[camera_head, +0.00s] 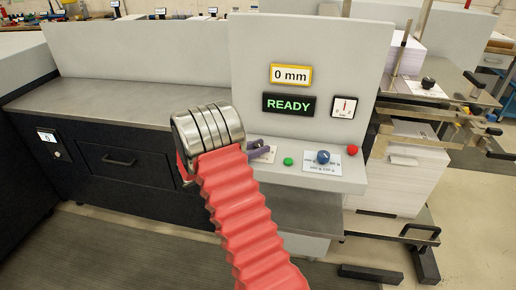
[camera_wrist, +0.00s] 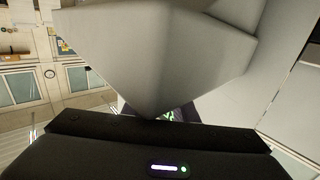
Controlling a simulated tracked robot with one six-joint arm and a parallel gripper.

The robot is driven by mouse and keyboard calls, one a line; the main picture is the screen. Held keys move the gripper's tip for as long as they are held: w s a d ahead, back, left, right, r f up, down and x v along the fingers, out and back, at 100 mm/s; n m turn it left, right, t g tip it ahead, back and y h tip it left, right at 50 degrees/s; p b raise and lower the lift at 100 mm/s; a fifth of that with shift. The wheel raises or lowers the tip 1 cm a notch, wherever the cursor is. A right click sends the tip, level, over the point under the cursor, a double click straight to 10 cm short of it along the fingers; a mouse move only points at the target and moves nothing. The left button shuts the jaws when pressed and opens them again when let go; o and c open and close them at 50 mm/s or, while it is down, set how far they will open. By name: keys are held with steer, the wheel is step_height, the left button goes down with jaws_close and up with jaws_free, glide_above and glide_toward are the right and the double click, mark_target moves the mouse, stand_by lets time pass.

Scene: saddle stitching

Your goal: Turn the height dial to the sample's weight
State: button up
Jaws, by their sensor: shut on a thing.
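A blue dial (camera_head: 323,157) stands on a white label with gram marks, on the sloped console at the right. Nothing touches it in the head view. The yellow-framed display (camera_head: 291,75) above reads 0 mm and the black sign (camera_head: 289,104) reads READY. My arm's red sleeve and metal rings stand left of the dial and hide my fingertips in the head view. In the wrist view my gripper (camera_wrist: 160,120) shows as a dark housing with a small light. A large pale angular surface stands before it. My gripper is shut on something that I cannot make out.
A purple-grey lever-like part (camera_head: 258,149) shows beside my sleeve. A green button (camera_head: 288,161) and a red knob (camera_head: 352,150) flank the dial. Paper stacks (camera_head: 395,185) stand right. The grey worktop (camera_head: 110,92) at left is clear.

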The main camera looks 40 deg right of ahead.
steer(key=shift+w+m+g+y, duration=0.1)
steer(key=shift+m+g+y, duration=0.85)
steer(key=shift+m+g, duration=0.85)
steer(key=shift+m+g+y, duration=0.95)
steer(key=shift+m+g, duration=0.25)
steer(key=shift+g, duration=1.1)
steer(key=shift+r, duration=0.1)
steer(key=o, duration=1)
steer(key=shift+o, duration=0.2)
